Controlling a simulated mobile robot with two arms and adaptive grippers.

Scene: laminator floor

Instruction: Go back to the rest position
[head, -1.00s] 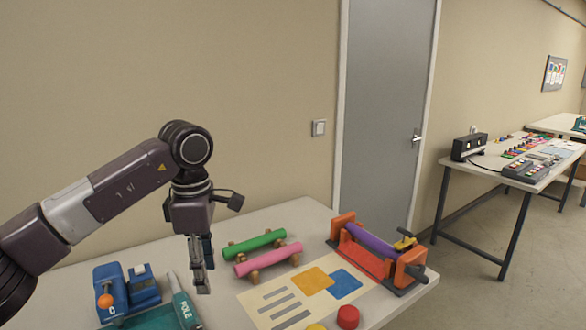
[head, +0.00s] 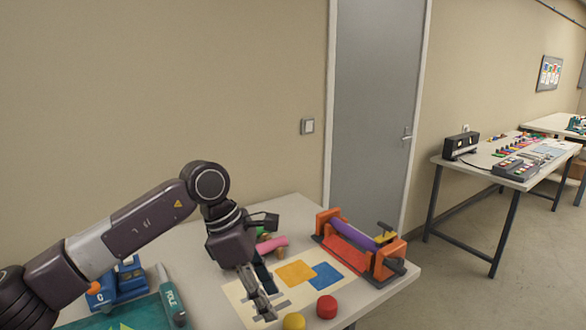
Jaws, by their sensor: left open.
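My left gripper (head: 262,292) hangs over the printed sheet (head: 236,296) on the near table, pointing down with its fingers apart and nothing between them. My left arm comes in from the left and bends down at the elbow. The gripper hides part of the sheet and of the pink roller (head: 272,244) behind it. My right gripper is not in view.
An orange roller stand (head: 388,258) with a purple roller (head: 354,234) is at the table's right. A red knob (head: 327,307) and a yellow knob (head: 294,321) are near the front. A blue device (head: 128,282) stands at left. Another table (head: 480,172) is beyond.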

